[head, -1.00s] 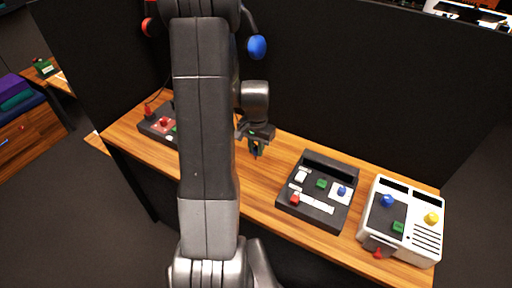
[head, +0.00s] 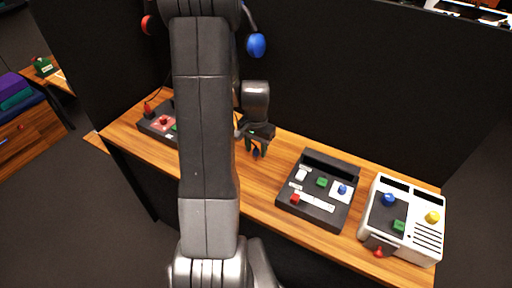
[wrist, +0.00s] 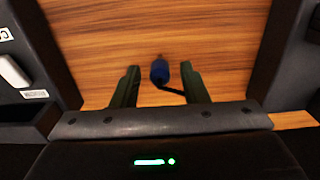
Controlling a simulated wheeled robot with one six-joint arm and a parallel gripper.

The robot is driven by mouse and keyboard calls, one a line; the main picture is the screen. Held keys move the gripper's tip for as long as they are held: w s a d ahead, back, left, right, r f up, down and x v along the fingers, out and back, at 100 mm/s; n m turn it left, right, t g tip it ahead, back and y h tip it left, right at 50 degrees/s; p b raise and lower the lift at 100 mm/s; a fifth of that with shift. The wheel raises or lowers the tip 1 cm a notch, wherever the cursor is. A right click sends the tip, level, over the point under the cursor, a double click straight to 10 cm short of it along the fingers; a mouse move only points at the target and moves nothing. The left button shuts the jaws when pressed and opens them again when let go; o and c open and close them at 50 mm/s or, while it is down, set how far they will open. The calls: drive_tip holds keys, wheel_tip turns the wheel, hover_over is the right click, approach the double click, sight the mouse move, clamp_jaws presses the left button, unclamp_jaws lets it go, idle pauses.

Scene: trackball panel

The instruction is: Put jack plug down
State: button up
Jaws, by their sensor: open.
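The jack plug (wrist: 160,72) is a small dark blue piece with a black cable or stem, seen in the wrist view on the wooden table between my fingers. In the head view the plug (head: 256,153) is a small dark blue spot just under my gripper (head: 257,143). In the wrist view my gripper (wrist: 159,88) is open, with one finger on each side of the plug and a gap on both sides. The plug's lower part is partly hidden by my gripper's body.
On the wooden table (head: 258,194), a black panel (head: 318,215) with coloured buttons and a white panel (head: 427,222) stand to the right. Another dark panel (head: 157,134) lies left, partly behind my arm. A black partition (head: 340,95) rises behind. Bare wood lies around the gripper.

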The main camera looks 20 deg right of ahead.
sight(256, 146)
wheel_tip(256, 146, up, 13)
drive_tip(key=shift+f, duration=0.2)
idle(0.4)
wheel_tip(256, 146, down, 13)
drive_tip(key=shift+f+b, duration=0.2)
drive_tip(key=shift+b, duration=0.4)
drive_tip(key=shift+r+p, duration=0.45)
drive_tip(key=shift+r, duration=0.05)
drive_tip(key=shift+f, duration=0.15)
